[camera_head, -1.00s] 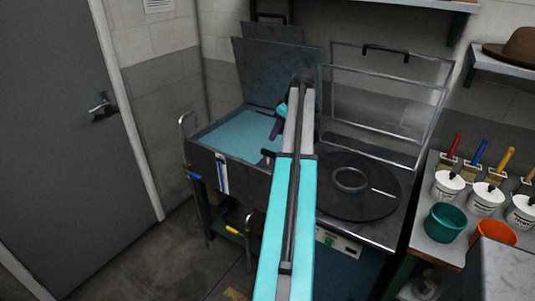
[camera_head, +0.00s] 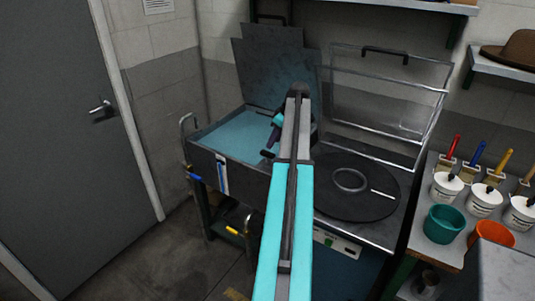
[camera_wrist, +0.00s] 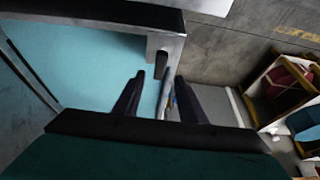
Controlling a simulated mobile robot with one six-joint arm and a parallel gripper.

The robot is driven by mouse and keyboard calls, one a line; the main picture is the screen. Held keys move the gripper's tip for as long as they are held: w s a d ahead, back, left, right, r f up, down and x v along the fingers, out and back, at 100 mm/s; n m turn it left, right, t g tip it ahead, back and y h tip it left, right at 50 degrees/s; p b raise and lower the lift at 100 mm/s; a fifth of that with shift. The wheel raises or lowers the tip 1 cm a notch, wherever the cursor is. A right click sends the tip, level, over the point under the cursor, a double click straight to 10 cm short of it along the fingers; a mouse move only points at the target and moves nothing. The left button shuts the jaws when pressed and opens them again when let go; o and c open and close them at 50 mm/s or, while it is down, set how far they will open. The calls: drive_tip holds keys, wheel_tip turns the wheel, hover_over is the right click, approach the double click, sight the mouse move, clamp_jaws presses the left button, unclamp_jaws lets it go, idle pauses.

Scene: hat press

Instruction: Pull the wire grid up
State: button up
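A tank (camera_head: 222,165) with a light blue inside stands left of the round black plate, its dark lid raised behind it. I cannot make out any wire mesh in it. A short black grip (camera_head: 267,154) shows at the tank's front edge. My gripper (camera_head: 273,134) is just above that grip, fingers pointing down. In the wrist view my gripper (camera_wrist: 157,98) has its two dark fingers apart, with nothing visibly held. A silver bracket with a dark end (camera_wrist: 161,64) shows just beyond the fingertips, apart from them. I cannot tell whether it belongs to the grid.
A clear framed guard (camera_head: 385,95) stands raised behind the round black plate (camera_head: 357,187). A side table with white pots (camera_head: 447,186), brushes and buckets is on the right. A grey door (camera_head: 70,130) is on the left.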

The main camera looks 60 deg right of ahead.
sight(268, 152)
drive_tip(key=shift+p+x, duration=1.15)
drive_tip(key=shift+x, duration=3.55)
clamp_jaws()
